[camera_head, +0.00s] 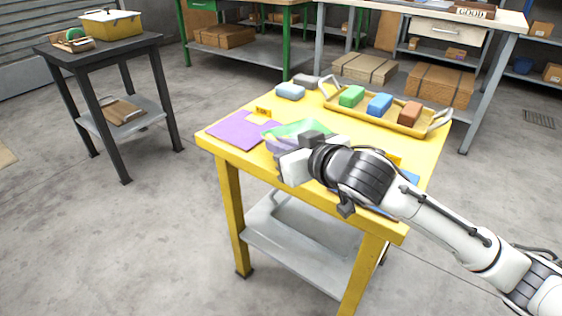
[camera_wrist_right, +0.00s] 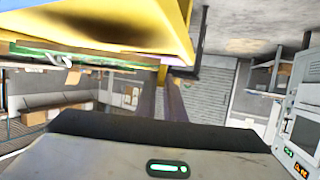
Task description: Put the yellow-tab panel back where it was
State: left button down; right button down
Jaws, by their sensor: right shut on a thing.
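A purple panel (camera_head: 240,132) lies flat at the left of the yellow table. A small yellow tab (camera_head: 263,112) with dark lettering stands at its back edge. A pale green panel (camera_head: 297,128) is at my right gripper (camera_head: 311,140), which is shut on it; the fingers largely hide the grip. A lighter purple piece shows just below the green panel. A blue panel (camera_head: 412,177) and a second yellow tab (camera_head: 394,159) show partly behind my right arm. In the right wrist view a thin green edge (camera_wrist_right: 100,60) runs beneath a yellow surface. My left gripper is out of view.
A yellow tray (camera_head: 385,123) with green, blue and brown blocks stands at the table's back right. A dark side table (camera_head: 100,48) stands apart at the left.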

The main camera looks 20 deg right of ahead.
notch_tip(320, 180, down, 3)
jog(key=shift+f+b, duration=0.1)
jog(key=shift+b, duration=0.35)
jog(key=c, duration=1.9)
grip_release()
jog(key=shift+o, duration=0.2)
